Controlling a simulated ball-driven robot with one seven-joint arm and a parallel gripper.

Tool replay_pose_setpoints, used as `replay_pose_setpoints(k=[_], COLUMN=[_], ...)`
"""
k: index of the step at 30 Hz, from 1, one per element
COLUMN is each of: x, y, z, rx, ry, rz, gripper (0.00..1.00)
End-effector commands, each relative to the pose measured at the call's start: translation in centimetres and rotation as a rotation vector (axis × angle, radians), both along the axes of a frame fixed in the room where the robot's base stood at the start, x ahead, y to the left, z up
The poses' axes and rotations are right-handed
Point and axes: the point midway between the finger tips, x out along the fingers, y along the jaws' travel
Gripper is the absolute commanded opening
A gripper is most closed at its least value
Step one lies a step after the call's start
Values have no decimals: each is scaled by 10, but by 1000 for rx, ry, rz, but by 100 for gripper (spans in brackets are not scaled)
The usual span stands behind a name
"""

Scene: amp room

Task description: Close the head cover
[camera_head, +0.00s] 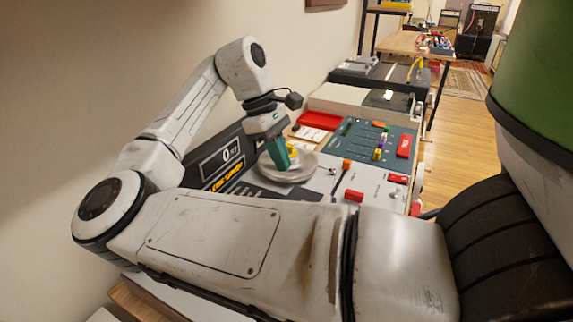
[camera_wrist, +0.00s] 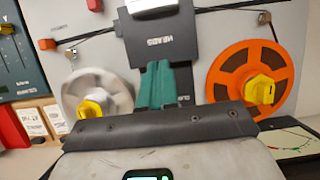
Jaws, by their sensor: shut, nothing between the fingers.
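The head cover (camera_wrist: 158,38) is a dark grey plate with a HEADS label, at the upper middle of the wrist view. It sits between a pale grey reel (camera_wrist: 82,80) and an orange reel (camera_wrist: 285,75). My gripper's green fingers (camera_wrist: 158,70) are together and empty, and they overlap the cover's lower part in the picture. I cannot tell if they touch it, nor how far the cover is hinged. In the head view my gripper (camera_head: 280,165) points down by the pale reel (camera_head: 300,175); the cover cannot be made out there.
Yellow hubs (camera_wrist: 262,90) stand up from the reels, and dark tape runs beside the cover. A panel of sliders and coloured knobs (camera_head: 365,142) lies beyond the reel. A wall is close on the left. Open wooden floor (camera_head: 455,135) lies to the right.

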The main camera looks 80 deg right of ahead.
Motion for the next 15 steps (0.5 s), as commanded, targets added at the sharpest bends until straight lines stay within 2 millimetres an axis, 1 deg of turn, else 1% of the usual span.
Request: replay_pose_setpoints(k=[1, 3, 11, 15], x=[-4, -9, -27, -47], y=[1, 3, 7, 12], z=[-12, -25, -72, -70], rx=[2, 2, 2, 0], ry=[1, 1, 1, -2], rz=[-1, -1, -1, -4], gripper=[0, 0, 0, 0])
